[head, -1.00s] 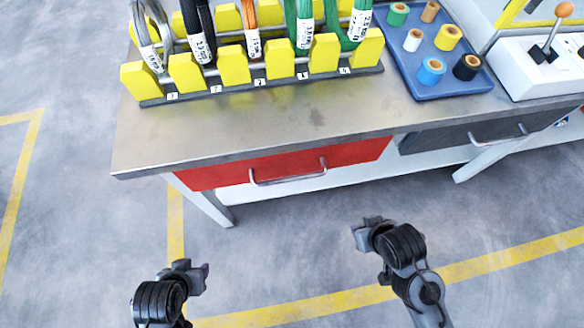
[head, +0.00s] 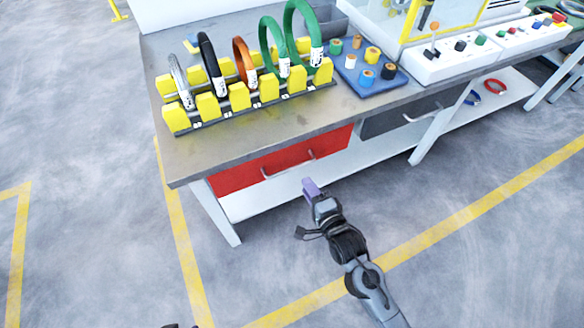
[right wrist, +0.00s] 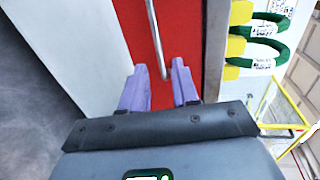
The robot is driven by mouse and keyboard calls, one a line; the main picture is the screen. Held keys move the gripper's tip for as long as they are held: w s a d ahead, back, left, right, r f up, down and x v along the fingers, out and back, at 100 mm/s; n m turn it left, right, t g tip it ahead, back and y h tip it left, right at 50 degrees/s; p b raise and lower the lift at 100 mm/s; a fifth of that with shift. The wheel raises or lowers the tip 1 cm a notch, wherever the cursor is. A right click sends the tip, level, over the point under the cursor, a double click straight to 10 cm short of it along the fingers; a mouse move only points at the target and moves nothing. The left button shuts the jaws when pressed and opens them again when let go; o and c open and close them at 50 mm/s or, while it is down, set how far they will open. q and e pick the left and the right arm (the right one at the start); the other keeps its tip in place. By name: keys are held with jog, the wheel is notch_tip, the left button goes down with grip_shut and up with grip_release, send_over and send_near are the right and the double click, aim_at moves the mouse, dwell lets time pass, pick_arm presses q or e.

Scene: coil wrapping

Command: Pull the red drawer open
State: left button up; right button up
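The red drawer (head: 280,165) is closed, its front flush under the left part of the workbench (head: 240,140). Its metal bar handle (head: 288,166) runs across the front. The handle (right wrist: 157,35) shows between and just beyond the fingertips, with no clear contact. Of my left arm only a dark sliver shows at the bottom edge.
A grey drawer (head: 400,117) is right of the red one. A yellow coil rack (head: 240,97), a blue tray of spools (head: 368,75) and a white control box (head: 450,58) stand on top. A white lower shelf (head: 270,193) runs beneath. The floor in front is clear.

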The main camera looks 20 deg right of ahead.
aim_at(293, 167)
jog(key=b+x, duration=0.1)
jog(key=x, duration=0.2)
jog(key=b+x, duration=0.2)
jog(key=x, duration=0.1)
jog(key=a+b+x, duration=0.1)
jog(key=x, duration=0.3)
jog(key=shift+f, duration=0.15)
pick_arm(q)
jog(key=f, duration=0.4)
jog(key=shift+s+a+f, duration=0.2)
jog(key=shift+a+f, duration=0.05)
jog(key=shift+f, duration=0.05)
pick_arm(e)
jog(key=shift+d, duration=0.1)
pick_arm(q)
jog(key=shift+w+d, duration=0.1)
jog(key=shift+d, duration=0.1)
pick_arm(e)
jog(key=shift+w+d, duration=0.1)
grip_shut()
